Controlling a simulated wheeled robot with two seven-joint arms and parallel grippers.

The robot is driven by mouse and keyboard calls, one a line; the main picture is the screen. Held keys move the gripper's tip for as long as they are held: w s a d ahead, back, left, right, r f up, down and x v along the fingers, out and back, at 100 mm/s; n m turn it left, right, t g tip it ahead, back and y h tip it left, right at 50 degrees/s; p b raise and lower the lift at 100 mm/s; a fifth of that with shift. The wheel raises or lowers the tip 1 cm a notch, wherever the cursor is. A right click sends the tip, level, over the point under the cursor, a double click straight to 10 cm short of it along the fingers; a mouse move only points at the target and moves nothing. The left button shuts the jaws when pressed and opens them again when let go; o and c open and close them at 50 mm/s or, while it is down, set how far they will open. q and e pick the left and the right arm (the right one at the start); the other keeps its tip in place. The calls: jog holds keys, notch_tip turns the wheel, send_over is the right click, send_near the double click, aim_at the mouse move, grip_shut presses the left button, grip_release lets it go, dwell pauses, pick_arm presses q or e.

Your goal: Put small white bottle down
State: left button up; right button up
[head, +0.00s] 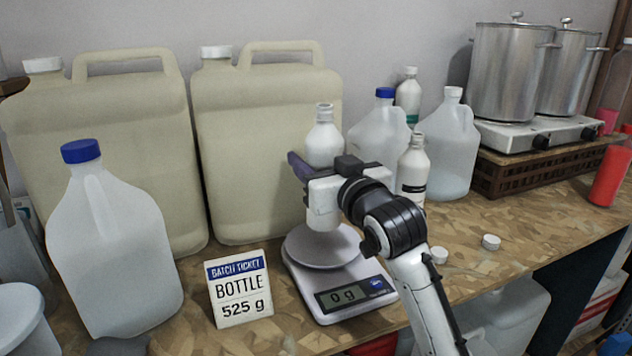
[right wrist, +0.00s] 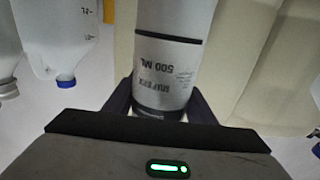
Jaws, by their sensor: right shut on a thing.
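The small white bottle (head: 323,141) is upright and capless in the head view, above the round pan (head: 322,247) of the kitchen scale. Its base looks a little above the pan, and the scale display (head: 349,294) reads 0 g. My right gripper (head: 306,172) is shut around the bottle's middle. In the right wrist view the bottle (right wrist: 172,60) stands between the fingers, its label reading 500 ML. Part of the bottle is hidden by the gripper in the head view. My left gripper is not in view.
A batch ticket (head: 240,290) reading BOTTLE 525 g stands left of the scale. A blue-capped jug (head: 110,245) and large beige drums (head: 265,140) are left and behind. Another small white bottle (head: 412,170) and jugs stand right. Loose white caps (head: 491,242) lie on the counter.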

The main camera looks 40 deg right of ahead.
notch_tip(320, 180, down, 4)
jog(key=shift+r, duration=0.2)
jog(key=shift+f+b, duration=0.1)
jog(key=shift+b, duration=0.2)
jog(key=o, duration=1.4)
jog(key=shift+f, duration=0.15)
